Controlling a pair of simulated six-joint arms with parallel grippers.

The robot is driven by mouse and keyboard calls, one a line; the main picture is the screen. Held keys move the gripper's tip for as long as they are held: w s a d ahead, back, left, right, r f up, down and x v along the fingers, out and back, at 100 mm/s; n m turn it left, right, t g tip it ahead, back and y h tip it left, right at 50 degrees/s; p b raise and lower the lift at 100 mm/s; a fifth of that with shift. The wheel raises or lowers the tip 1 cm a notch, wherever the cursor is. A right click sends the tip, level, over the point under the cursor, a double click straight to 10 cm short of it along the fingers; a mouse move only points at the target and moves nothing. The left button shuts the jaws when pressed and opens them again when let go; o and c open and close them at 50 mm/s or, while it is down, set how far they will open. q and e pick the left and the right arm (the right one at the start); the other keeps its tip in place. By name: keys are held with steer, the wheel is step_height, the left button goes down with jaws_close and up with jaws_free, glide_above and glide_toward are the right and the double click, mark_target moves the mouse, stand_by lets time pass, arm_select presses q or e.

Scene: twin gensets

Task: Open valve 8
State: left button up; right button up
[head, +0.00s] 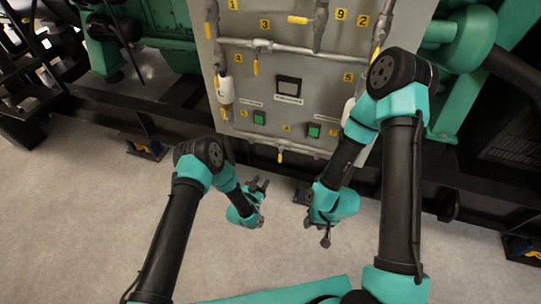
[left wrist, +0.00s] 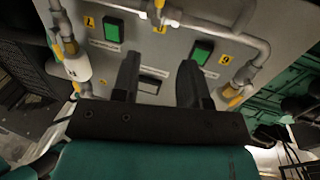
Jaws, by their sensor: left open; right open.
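A small valve with a yellow handle (head: 280,155) hangs on the bottom pipe of the grey panel (head: 225,55). The yellow label (head: 287,127) above it is too small to read surely; labels 6 and 7 flank it. In the left wrist view the panel is upside down and a yellow handle (left wrist: 159,3) shows at the top edge. My left gripper (head: 260,185) is open and empty, below and left of that valve, apart from it. Its two fingers (left wrist: 159,78) show spread in the left wrist view. My right gripper (head: 325,237) is open, lower right of the valve, touching nothing visible.
Two green buttons (head: 259,118) (head: 313,130) and a dark display (head: 289,86) sit on the panel. More yellow-handled valves and pipes line its sides and top. A dark base rail (head: 180,115) runs beneath green machinery. The pale floor (head: 90,220) in front is clear.

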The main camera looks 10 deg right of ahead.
mark_target(280, 156)
arm_select(q)
steer(key=shift+d, duration=0.2)
steer(key=x, duration=1.7)
steer(key=shift+w+d, duration=0.1)
jaws_close()
stand_by(0.4)
